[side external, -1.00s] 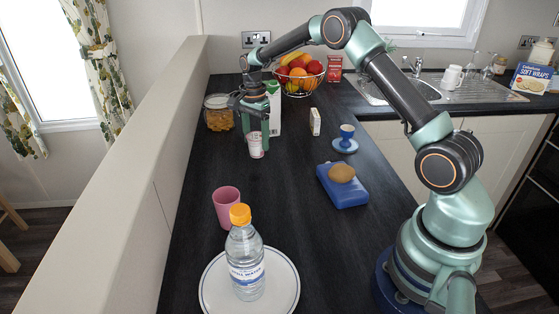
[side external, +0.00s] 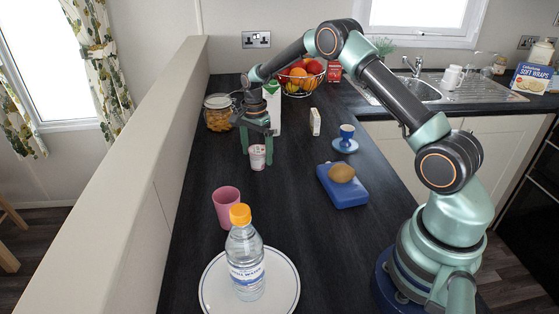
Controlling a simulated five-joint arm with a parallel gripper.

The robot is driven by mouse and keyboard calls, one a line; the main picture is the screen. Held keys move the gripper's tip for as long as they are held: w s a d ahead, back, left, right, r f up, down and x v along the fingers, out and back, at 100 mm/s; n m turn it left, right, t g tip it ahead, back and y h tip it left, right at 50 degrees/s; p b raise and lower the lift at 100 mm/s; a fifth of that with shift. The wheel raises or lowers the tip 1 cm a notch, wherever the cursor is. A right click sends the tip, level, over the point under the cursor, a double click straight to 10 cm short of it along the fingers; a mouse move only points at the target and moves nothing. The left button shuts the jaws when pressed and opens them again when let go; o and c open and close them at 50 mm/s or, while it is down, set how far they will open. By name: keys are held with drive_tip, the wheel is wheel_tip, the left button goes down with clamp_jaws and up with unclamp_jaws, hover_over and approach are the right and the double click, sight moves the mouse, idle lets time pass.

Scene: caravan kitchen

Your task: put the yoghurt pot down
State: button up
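The yoghurt pot (side external: 257,157) is small and white with reddish print. It appears to stand upright on the dark worktop (side external: 290,215), left of the middle. My gripper (side external: 258,158) points down over it, with one green finger on each side of the pot. The fingers are spread wider than the pot and look apart from it, so the gripper is open. The pot's top is partly in the gripper's shadow.
A pink cup (side external: 227,207) and a water bottle (side external: 245,262) on a plate (side external: 285,285) stand nearer. A jar (side external: 218,117), a carton (side external: 274,105) and a fruit bowl (side external: 300,85) are behind. A blue box (side external: 342,188) bearing a brown item and an egg cup (side external: 346,136) stand right.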

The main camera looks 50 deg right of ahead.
drive_tip(key=shift+r, duration=0.1)
wheel_tip(320, 180, up, 12)
wheel_tip(320, 180, up, 7)
drive_tip(key=n+t, duration=0.1)
drive_tip(key=n, duration=0.3)
hover_over(256, 149)
drive_tip(key=s+a, duration=0.3)
drive_tip(key=s, duration=0.1)
drive_tip(key=s+a+r+n+t, duration=0.1)
drive_tip(key=s+a+n+t, duration=0.1)
drive_tip(key=s+a+n, duration=0.2)
drive_tip(key=s+a+r+n+t, duration=0.2)
drive_tip(key=s+a+n, duration=0.3)
drive_tip(key=s+n, duration=0.5)
drive_tip(key=s, duration=0.5)
drive_tip(key=shift+s+t, duration=0.3)
drive_tip(key=shift+t, duration=0.1)
